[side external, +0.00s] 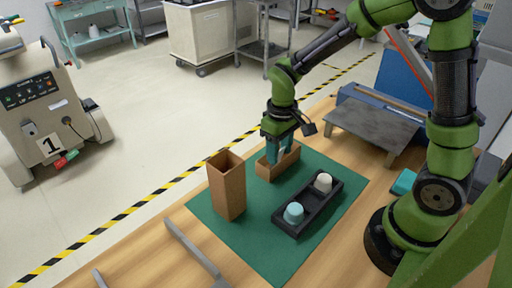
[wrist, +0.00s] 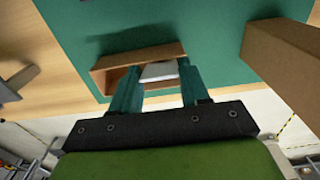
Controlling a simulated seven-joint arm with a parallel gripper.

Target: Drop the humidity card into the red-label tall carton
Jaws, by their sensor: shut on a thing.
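My gripper (side external: 276,150) points down at a low open brown carton (side external: 264,168), its fingertips at or just above the opening. In the wrist view my gripper (wrist: 157,78) is shut on a white card (wrist: 158,71), taken as the humidity card, held between teal fingers. The low carton (wrist: 108,78) lies behind the fingers there; whether the card still touches it I cannot tell. A tall open brown carton (side external: 227,190) stands upright to the left of my gripper; it also shows at the right of the wrist view (wrist: 285,55). No red label shows on its visible faces.
A black tray (side external: 287,229) with a teal cup-like piece (side external: 294,213) and a cream one (side external: 323,182) sits on the green mat (side external: 255,250), in front of the low carton. A grey raised plate (side external: 372,125) stands at the back right. Free mat lies between the cartons and the tray.

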